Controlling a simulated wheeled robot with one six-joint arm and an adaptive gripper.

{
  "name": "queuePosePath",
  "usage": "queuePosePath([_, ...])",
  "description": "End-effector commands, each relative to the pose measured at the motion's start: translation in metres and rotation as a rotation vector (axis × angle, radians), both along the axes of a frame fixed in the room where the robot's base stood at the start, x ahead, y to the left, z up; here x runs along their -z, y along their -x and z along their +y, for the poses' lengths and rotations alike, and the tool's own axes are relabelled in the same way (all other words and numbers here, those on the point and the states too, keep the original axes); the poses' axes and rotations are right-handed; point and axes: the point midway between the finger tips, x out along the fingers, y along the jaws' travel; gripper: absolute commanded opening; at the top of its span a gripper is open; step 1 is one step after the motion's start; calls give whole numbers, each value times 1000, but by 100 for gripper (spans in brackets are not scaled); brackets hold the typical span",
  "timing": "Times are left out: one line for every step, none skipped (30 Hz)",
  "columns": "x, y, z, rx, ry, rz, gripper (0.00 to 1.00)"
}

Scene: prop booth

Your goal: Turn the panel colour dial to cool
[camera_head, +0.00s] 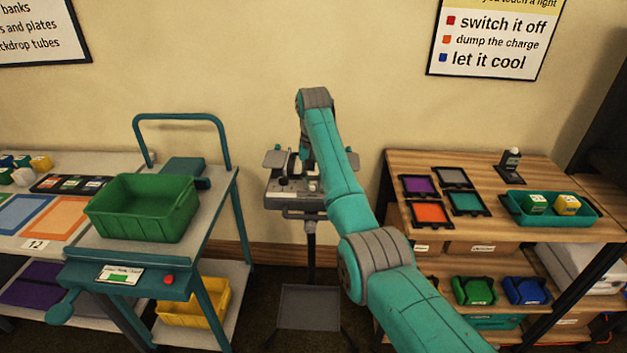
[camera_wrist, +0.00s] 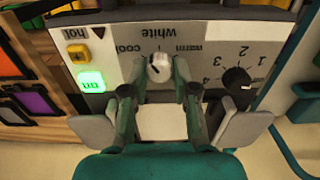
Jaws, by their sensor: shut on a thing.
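The light's control panel (camera_head: 285,202) stands on a dark stand against the wall in the head view. The wrist view shows its face (camera_wrist: 205,63) upside down. The white colour dial (camera_wrist: 158,68) sits under the words cool, white and warm. My gripper (camera_wrist: 159,76) has its two fingers closed around this dial, one on each side. A dark mark shows on the dial, but I cannot tell surely which word it points to.
Beside the dial are a black numbered knob (camera_wrist: 237,82), a lit green on button (camera_wrist: 91,81) and a yellow button (camera_wrist: 82,57) by the word hot. A cart with a green bin (camera_head: 143,207) stands left, a wooden shelf table (camera_head: 450,165) right.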

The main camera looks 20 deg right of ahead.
Motion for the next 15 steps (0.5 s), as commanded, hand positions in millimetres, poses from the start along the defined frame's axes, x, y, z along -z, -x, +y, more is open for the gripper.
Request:
queuePosePath([0,0,0,-41,0,1,0])
queuePosePath([0,0,0,-68,0,1,0])
queuePosePath([0,0,0,-103,0,1,0])
queuePosePath([0,0,1,-128,0,1,0])
queuePosePath([0,0,1,-152,0,1,0])
queuePosePath([0,0,1,-184,0,1,0])
queuePosePath([0,0,1,-207,0,1,0])
queuePosePath([0,0,1,-229,0,1,0])
queuePosePath([0,0,1,-257,0,1,0])
queuePosePath([0,0,1,-276,0,1,0])
queuePosePath([0,0,1,-295,0,1,0])
queuePosePath([0,0,1,-318,0,1,0])
queuePosePath([0,0,1,-333,0,1,0])
queuePosePath([0,0,1,-348,0,1,0])
queuePosePath([0,0,1,-366,0,1,0])
